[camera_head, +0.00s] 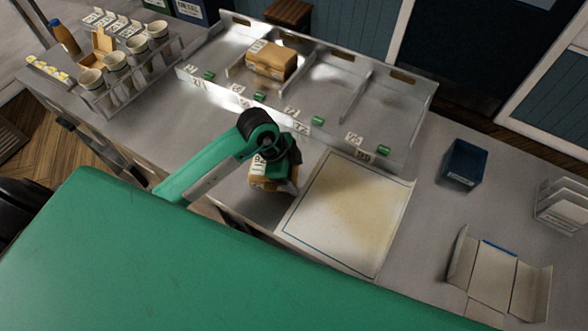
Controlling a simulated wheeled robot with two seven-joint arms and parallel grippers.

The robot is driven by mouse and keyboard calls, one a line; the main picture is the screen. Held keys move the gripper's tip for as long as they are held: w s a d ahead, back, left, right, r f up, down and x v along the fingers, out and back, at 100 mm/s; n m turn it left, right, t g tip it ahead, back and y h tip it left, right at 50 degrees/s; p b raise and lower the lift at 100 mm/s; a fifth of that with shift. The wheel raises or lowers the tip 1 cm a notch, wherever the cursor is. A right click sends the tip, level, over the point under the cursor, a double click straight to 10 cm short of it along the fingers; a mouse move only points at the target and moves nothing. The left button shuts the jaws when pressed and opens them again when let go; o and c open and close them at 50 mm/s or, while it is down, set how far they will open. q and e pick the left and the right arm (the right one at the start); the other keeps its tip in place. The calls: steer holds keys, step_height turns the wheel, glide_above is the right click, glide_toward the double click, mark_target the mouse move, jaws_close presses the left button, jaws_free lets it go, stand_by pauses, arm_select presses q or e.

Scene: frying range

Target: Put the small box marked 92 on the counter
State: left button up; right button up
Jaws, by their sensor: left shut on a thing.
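My left gripper (283,168) is shut on a small brown box (262,183) with a white label, at the counter's (224,180) front side, just left of the white mat. The label is partly covered by my gripper and its marking cannot be read. I cannot tell whether the box touches the counter. Another brown box (272,61) with a white label sits in a bay of the metal rack at the back; its number is too small to read. My right gripper is not in view.
The metal divided rack (336,92) has numbered tags and green pieces along its front. A stained white mat (345,212) lies right of my gripper. A cup rack (128,88) stands at left. A dark blue bin (464,164) and an open carton (492,283) are at right.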

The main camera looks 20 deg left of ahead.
arm_select(q)
steer(key=o, duration=0.5)
steer(key=shift+f, duration=0.15)
steer(key=o, duration=0.5)
steer(key=shift+c, duration=0.2)
steer(key=b+v, duration=0.3)
steer(key=v, duration=0.8)
steer(key=shift+w, duration=0.1)
steer(key=shift+a+r, duration=0.15)
steer(key=shift+r, duration=0.45)
